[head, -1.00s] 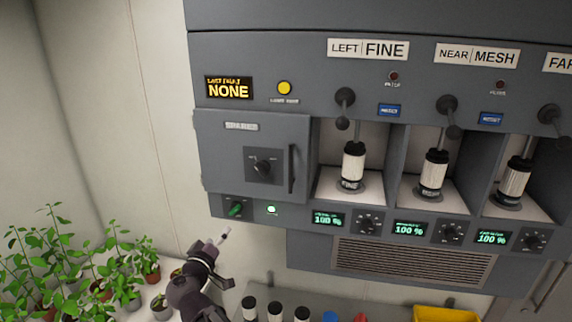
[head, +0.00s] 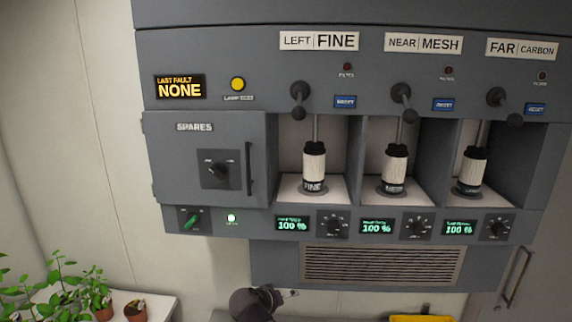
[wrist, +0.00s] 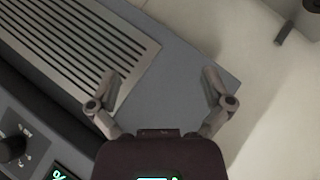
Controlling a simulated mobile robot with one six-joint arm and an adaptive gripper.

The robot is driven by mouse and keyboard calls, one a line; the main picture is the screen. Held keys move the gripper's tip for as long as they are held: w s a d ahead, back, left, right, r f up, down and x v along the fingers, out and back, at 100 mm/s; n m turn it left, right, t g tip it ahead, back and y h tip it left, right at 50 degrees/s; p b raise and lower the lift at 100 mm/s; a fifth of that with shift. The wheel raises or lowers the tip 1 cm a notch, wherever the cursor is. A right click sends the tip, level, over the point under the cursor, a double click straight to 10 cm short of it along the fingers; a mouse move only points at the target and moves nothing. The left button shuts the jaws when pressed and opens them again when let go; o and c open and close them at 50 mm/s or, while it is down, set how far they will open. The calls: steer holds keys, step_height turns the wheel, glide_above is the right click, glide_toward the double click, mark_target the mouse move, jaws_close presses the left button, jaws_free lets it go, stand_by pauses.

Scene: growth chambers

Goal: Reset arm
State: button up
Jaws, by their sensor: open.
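My gripper (wrist: 161,82) shows in the wrist view with its two fingers spread wide apart and nothing between them. It is in front of the underside of the grey cabinet, close to the slotted vent (wrist: 75,45). In the head view a dark part of my arm (head: 254,304) shows at the bottom edge, below the cabinet and left of the vent. The fingers themselves cannot be made out there.
The grey cabinet (head: 215,55) has a shut SPARES door (head: 190,165). Its three bays hold the fine (head: 314,168), mesh (head: 395,170) and carbon (head: 473,170) filters upright. Potted plants (head: 97,290) stand at lower left. A yellow bin (head: 425,318) is at the bottom edge.

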steer(key=s+d+f+m+g+y+b, duration=0.1)
steer(key=s+d+f+g+y+b, duration=0.2)
steer(key=d+f, duration=0.5)
steer(key=s+d+f+m+g+y+b, duration=0.1)
steer(key=s+d+f+g+y+b, duration=0.2)
steer(key=f, duration=0.9)
steer(key=shift+s+d+m+g+b, duration=0.3)
steer(key=shift+s+d+g+b, duration=0.9)
steer(key=shift+s+d+b, duration=1.4)
steer(key=shift+w+d, duration=0.5)
steer(key=shift+d, duration=0.15)
